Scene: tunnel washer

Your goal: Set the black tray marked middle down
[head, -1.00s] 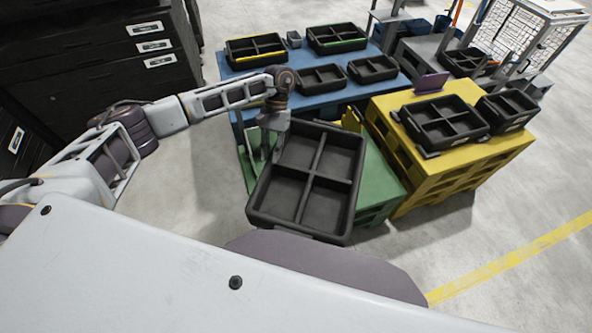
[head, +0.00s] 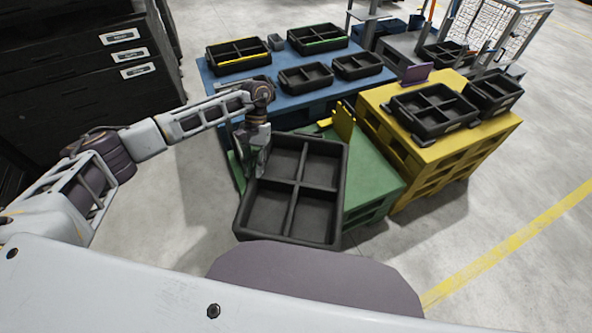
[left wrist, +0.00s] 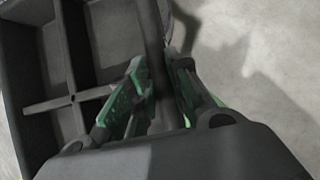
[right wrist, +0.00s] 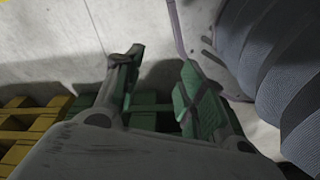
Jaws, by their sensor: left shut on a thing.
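A black tray (head: 318,212) with several compartments hangs in front of me in the head view, over the near part of the green stand (head: 372,182). I cannot tell whether its underside touches the stand. No marking on it is readable. My left gripper (head: 257,168) is shut on the tray's left rim. In the left wrist view the fingers (left wrist: 160,68) straddle the rim of the tray (left wrist: 84,45). My right gripper (right wrist: 162,62) shows in the right wrist view with its fingers apart and nothing between them; it is hidden in the head view.
A yellow upright piece (head: 344,122) stands at the back of the green stand. Behind is a blue table (head: 306,95) with several black trays. A yellow stand (head: 420,163) with two trays is close on the right. A dark cabinet (head: 85,75) is at the left.

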